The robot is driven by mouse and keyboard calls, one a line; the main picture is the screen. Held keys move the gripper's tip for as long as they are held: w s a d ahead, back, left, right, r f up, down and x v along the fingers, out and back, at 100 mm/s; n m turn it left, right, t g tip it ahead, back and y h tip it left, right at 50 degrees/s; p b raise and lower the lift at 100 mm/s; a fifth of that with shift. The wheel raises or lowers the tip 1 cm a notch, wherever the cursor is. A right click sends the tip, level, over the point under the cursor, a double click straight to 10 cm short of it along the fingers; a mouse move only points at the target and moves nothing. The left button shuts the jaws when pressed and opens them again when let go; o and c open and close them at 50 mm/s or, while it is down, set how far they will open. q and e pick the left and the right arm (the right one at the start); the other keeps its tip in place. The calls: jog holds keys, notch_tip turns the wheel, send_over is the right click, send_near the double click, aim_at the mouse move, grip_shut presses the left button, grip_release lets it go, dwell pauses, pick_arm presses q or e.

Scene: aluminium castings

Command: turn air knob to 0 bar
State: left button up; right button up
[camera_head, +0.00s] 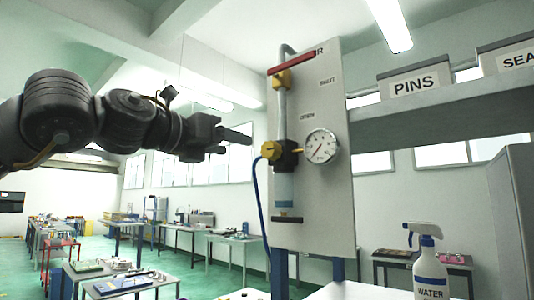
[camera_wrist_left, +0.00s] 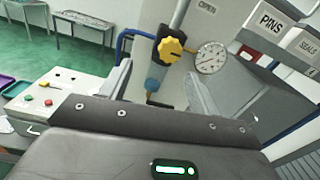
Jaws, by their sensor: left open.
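The yellow air knob (camera_head: 271,150) sits on a dark regulator body on the upright grey panel (camera_head: 333,205). It shows as a lobed yellow knob in the left wrist view (camera_wrist_left: 170,47). The round white pressure gauge (camera_head: 320,146) is just right of it; it also shows in the wrist view (camera_wrist_left: 211,57). Its numbers are too small to read. My left gripper (camera_head: 238,143) is open and empty, left of the knob and apart from it. In the wrist view its fingers (camera_wrist_left: 160,82) stand either side, with the knob beyond them. My right gripper is not in view.
A red-handled valve (camera_head: 292,63) sits on the pipe above the knob. A blue hose (camera_head: 258,205) hangs down left of the regulator. A shelf with a PINS bin (camera_head: 415,85) is at right, above a WATER spray bottle (camera_head: 430,265). Air left of the panel is free.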

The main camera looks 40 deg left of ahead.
aim_at(267, 150)
pick_arm(q)
jog(key=shift+m, duration=0.5)
jog(key=w+p, duration=0.1)
jog(key=w, duration=0.2)
jog(key=w+d+p, duration=0.1)
jog(key=w+p, duration=0.1)
jog(key=w, duration=0.1)
jog(key=w+p, duration=0.1)
jog(key=w, duration=0.2)
jog(key=shift+w+d+r+p, duration=0.15)
jog(key=shift+w+d+p, duration=0.2)
jog(key=shift+c, duration=0.3)
